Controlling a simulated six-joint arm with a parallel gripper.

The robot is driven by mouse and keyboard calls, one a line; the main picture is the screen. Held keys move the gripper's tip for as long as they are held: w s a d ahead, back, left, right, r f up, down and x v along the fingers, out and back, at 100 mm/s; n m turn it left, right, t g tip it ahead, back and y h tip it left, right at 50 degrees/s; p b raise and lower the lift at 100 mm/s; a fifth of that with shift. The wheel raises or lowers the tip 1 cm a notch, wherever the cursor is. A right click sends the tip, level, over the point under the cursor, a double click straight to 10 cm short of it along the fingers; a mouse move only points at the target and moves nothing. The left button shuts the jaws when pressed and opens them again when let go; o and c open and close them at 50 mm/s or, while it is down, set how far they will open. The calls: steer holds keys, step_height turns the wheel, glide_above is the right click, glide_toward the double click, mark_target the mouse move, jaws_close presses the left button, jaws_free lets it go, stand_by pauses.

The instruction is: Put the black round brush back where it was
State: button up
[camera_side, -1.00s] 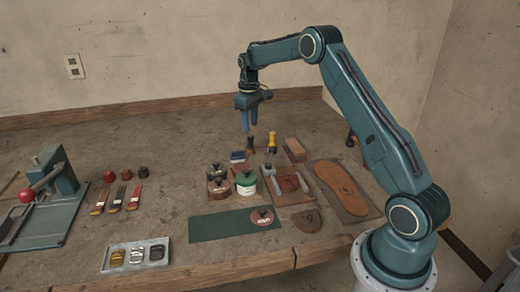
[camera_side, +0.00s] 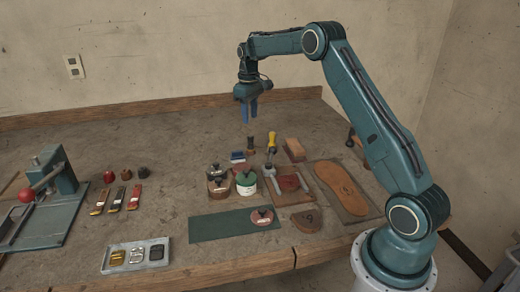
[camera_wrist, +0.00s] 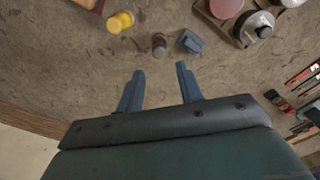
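A small dark round brush (camera_side: 250,143) stands upright on the bench, left of a yellow-handled tool (camera_side: 271,143). I take it to be the black round brush. In the wrist view it shows from above as a dark round top (camera_wrist: 159,45), ahead of my fingertips. My gripper (camera_side: 249,116) hangs above and apart from it, pointing down. In the wrist view the two blue fingers (camera_wrist: 160,70) are spread with nothing between them.
A blue block (camera_side: 238,156) is close to the brush. Several small brushes lie at left. The bench behind is clear.

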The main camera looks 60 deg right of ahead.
steer(key=s+a+r+t, duration=0.3)
steer(key=s+a+r, duration=1.1)
steer(key=a+r, duration=0.25)
steer(key=s+a+f+t, duration=0.1)
steer(key=s+a, duration=0.3)
steer(key=s, duration=0.6)
steer(key=s+a+f+t, duration=0.1)
steer(key=s+a+f, duration=0.2)
steer(key=s, duration=0.8)
steer(key=shift+a+f+t, duration=0.3)
steer(key=shift+a, duration=0.75)
